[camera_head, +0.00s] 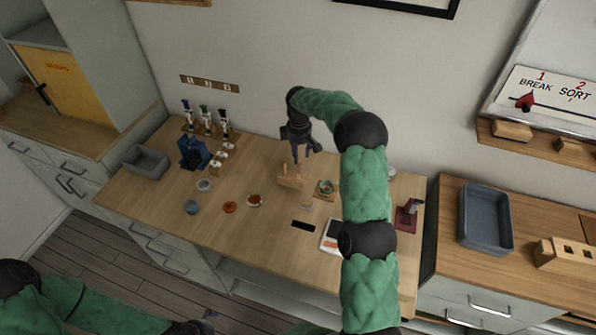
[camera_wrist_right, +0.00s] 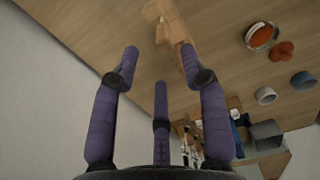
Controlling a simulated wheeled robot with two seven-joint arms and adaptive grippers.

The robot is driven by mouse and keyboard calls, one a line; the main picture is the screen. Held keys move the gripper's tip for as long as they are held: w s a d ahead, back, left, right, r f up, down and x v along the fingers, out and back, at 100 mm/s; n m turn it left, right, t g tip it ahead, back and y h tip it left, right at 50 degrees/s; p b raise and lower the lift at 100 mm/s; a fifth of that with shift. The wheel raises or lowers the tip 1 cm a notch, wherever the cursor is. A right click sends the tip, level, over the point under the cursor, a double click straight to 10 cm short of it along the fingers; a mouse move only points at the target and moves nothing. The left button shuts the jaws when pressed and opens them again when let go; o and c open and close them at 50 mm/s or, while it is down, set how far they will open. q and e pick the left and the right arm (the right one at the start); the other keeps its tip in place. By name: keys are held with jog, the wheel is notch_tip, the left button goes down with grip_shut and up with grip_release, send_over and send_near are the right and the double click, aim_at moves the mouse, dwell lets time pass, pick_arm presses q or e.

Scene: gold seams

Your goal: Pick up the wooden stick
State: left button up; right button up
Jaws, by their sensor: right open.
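A light wooden block (camera_head: 291,182) stands on the table towards the wall, with short wooden sticks (camera_head: 285,169) upright in its top. My right gripper (camera_head: 302,155) is just above and behind the block, pointing down, its fingers apart and empty. In the right wrist view the open purple fingers (camera_wrist_right: 158,62) show with the wooden block (camera_wrist_right: 160,12) beyond their tips; the sticks are hard to make out there. My left gripper (camera_head: 200,322) is at the bottom edge, mostly cut off, away from the table.
Right of the block are a small bowl on a wooden coaster (camera_head: 326,187) and a white scale (camera_head: 334,236), partly behind my arm. Small cups, a bowl (camera_head: 254,200) and a grey bin (camera_head: 147,162) are to the left.

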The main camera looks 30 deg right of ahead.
aim_at(299, 173)
notch_tip(299, 173, down, 3)
jog(key=shift+w+f, duration=0.1)
jog(key=shift+f, duration=0.1)
jog(key=f, duration=0.1)
jog(key=f+b, duration=0.1)
jog(key=f, duration=0.3)
jog(key=shift+s+a, duration=0.2)
jog(key=shift+s, duration=0.15)
jog(key=c, duration=0.8)
